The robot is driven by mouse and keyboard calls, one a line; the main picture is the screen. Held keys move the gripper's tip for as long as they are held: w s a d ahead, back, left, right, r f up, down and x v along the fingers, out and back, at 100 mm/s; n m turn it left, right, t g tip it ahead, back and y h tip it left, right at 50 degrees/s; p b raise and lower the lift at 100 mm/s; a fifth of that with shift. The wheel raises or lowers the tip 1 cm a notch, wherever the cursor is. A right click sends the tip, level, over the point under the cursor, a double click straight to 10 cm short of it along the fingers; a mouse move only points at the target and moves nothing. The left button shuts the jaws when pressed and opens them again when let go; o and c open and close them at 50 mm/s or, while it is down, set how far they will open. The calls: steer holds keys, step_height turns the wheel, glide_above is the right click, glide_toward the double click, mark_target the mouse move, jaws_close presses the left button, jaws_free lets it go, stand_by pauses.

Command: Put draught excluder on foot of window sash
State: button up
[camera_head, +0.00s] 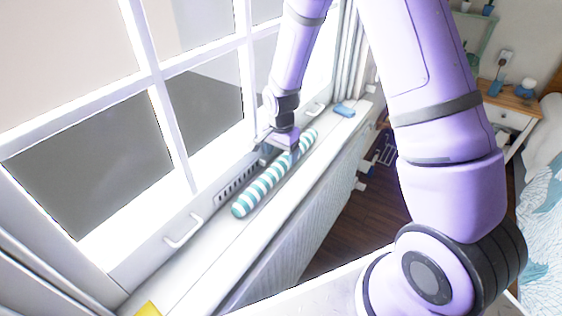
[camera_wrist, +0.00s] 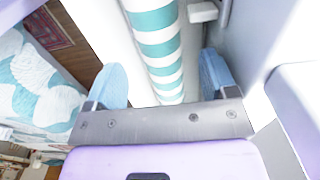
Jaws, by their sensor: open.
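The draught excluder (camera_head: 262,188) is a long roll with teal and white stripes. It lies on the white window sill along the foot of the window sash (camera_head: 196,212). In the wrist view the draught excluder (camera_wrist: 161,45) runs between the two blue fingertips of my gripper (camera_wrist: 164,85), with a gap on each side. My gripper (camera_head: 280,140) is open over the roll's far part in the head view, and its fingers are mostly hidden there. I cannot tell whether the roll touches the sash.
White handles (camera_head: 184,232) stick out from the sash. A blue item (camera_head: 344,110) lies on the far sill and a yellow one (camera_head: 149,309) on the near sill. A radiator (camera_head: 300,225) stands below.

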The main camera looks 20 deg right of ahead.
step_height(320, 180, up, 8)
step_height(320, 180, up, 18)
steer(key=n+t, duration=0.2)
steer(key=n, duration=0.3)
glide_above(281, 161)
steer(key=s+d, duration=0.3)
steer(key=s, duration=0.7)
steer(key=s+d+r+n+t, duration=0.1)
steer(key=s+r+n, duration=0.2)
steer(key=s, duration=0.6)
steer(key=s+d+r+n+t, duration=0.1)
steer(key=s+r+n+t, duration=0.1)
steer(key=s+r, duration=0.4)
steer(key=s+n, duration=0.1)
steer(key=s, duration=0.2)
steer(key=shift+d+r, duration=0.15)
steer(key=shift+r, duration=0.1)
